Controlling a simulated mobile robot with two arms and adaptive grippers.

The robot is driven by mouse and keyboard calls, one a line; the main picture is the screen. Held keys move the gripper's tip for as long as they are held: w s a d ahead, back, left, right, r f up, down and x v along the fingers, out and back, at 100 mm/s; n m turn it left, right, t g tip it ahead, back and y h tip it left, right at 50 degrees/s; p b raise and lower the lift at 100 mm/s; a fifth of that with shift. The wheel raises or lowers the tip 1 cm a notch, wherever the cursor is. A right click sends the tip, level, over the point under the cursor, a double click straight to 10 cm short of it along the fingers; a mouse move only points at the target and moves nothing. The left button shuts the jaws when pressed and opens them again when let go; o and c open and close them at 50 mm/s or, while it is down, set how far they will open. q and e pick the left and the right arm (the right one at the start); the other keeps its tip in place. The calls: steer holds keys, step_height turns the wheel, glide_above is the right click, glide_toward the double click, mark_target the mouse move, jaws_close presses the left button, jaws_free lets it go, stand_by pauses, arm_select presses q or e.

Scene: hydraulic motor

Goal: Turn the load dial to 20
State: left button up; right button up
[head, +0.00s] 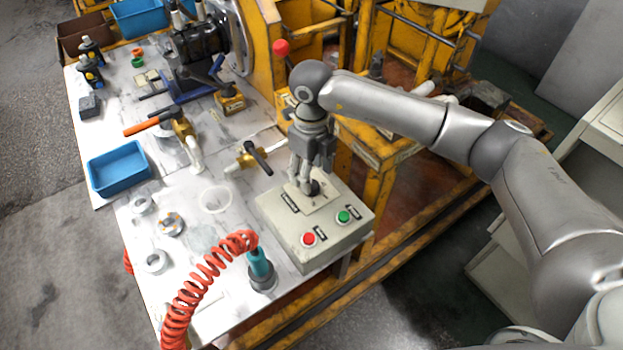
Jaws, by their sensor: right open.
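The control box (335,247) is a pale box near the right edge of the table, with a red button (309,239) and a green button (344,216) on its sloped top. The load dial (313,188) is a small dark knob on a light plate behind the buttons. My right gripper (309,184) points down at the dial, its fingers apart on either side of it. I cannot tell whether they touch it. The gripper covers part of the dial and plate, and the dial's marks are too small to read. My left gripper is out of view.
A coiled red hose (203,280) with a teal tool (259,263) stands in front of the box. A valve with a black handle (257,158) is behind it at left. A blue bin (119,168) and metal rings lie further left. A yellow frame (378,200) rises at right.

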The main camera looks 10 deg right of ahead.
step_height(320, 180, up, 8)
steer(key=shift+f, duration=0.15)
stand_by(0.6)
